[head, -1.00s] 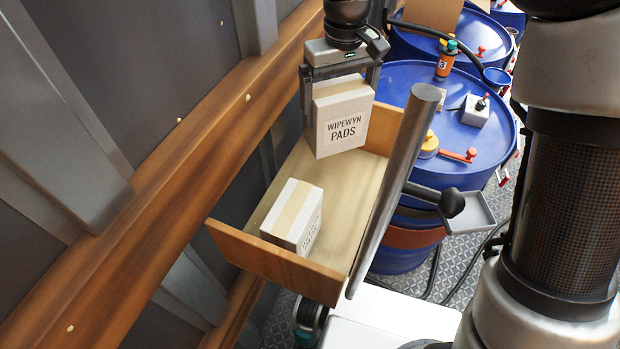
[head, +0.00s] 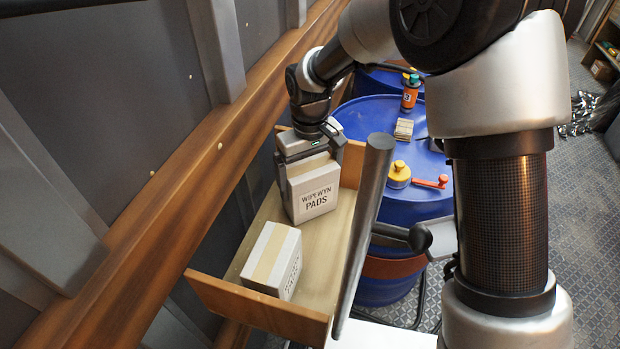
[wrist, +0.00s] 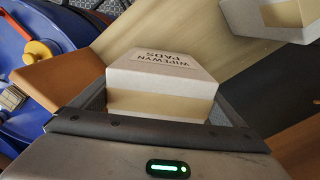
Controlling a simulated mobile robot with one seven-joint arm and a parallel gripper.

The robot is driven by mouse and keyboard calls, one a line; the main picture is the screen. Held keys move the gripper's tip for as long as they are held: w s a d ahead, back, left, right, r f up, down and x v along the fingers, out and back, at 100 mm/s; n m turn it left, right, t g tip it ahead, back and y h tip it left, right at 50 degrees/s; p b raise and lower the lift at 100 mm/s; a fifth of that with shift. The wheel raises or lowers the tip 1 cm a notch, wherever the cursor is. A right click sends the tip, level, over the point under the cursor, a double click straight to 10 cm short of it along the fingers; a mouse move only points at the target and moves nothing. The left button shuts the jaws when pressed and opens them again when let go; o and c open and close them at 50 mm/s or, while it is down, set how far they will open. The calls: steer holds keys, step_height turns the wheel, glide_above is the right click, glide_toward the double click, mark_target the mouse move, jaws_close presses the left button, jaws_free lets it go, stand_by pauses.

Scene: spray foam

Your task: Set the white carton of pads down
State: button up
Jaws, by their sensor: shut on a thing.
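The white carton of pads (head: 313,193), labelled WIPEWYN PADS, is in my gripper (head: 308,172) at the far end of an open wooden drawer (head: 327,240). My gripper is shut on its sides from above. The carton is low over the drawer floor; I cannot tell whether its base touches. In the wrist view the carton (wrist: 162,78) sits between the two fingers, its label facing away from my gripper. A second, similar carton (head: 272,258) with a tan strip stands in the near end of the drawer, apart from the held one.
A thick grey bar (head: 362,230) runs along the drawer's right side. Blue drums (head: 400,205) stand to the right, with an orange bottle (head: 410,93) and a yellow-capped item (head: 398,175) on top. A wooden rail (head: 170,205) runs along the left wall. Some drawer floor between the cartons is bare.

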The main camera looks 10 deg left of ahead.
steer(key=shift+f, duration=0.2)
steer(key=o, duration=1)
steer(key=shift+r, duration=0.1)
step_height(320, 180, up, 12)
steer(key=shift+r, duration=0.15)
steer(key=shift+d+r, duration=0.15)
steer(key=s+d+r+m+t, duration=0.1)
steer(key=s+d+r+m, duration=0.1)
steer(key=d+r, duration=0.35)
steer(key=s+d+r+m+t, duration=0.1)
steer(key=s+d+r, duration=0.2)
steer(key=d, duration=0.5)
steer(key=s+d+m+t, duration=0.1)
steer(key=s+d, duration=0.3)
steer(key=s+d+m+t, duration=0.1)
steer(key=s+d+m, duration=0.1)
steer(key=s+d, duration=0.2)
steer(key=s+d+m+t, duration=0.1)
steer(key=s+d+m, duration=0.1)
steer(key=s+d, duration=0.2)
steer(key=shift+s+d+r+t, duration=0.2)
steer(key=shift+s+d+t, duration=0.1)
steer(key=shift+s, duration=0.15)
